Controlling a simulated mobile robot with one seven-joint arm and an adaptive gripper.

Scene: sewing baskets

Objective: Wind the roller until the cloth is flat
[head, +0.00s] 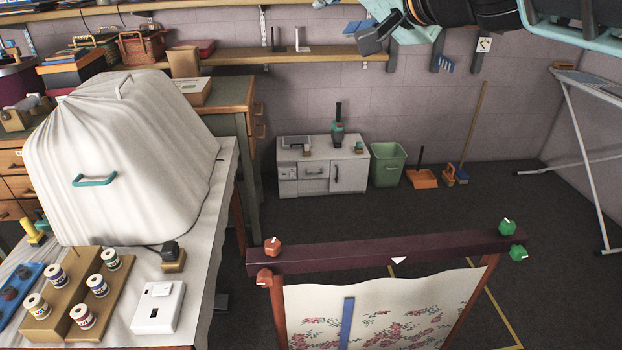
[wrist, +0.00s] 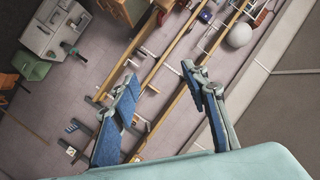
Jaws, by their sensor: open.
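The roller is a dark maroon bar (head: 340,256) across the top of a wooden frame at the lower right of the head view. Two orange-red knobs (head: 272,246) sit at its left end and two green knobs (head: 518,252) at its right end. A white triangle (head: 399,260) marks its middle. The cream floral cloth (head: 420,308) hangs below with a wavy upper edge and a blue strip (head: 346,322); its bottom is cut off. My gripper (head: 374,27) is at the top, far above the roller. In the wrist view its blue-padded fingers (wrist: 160,75) are apart and empty.
A table at left holds a white draped cover (head: 120,160) with a teal handle, thread spools on a wooden rack (head: 60,318) and a white box (head: 158,307). A grey cabinet (head: 322,172) and green bin (head: 388,163) stand by the wall.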

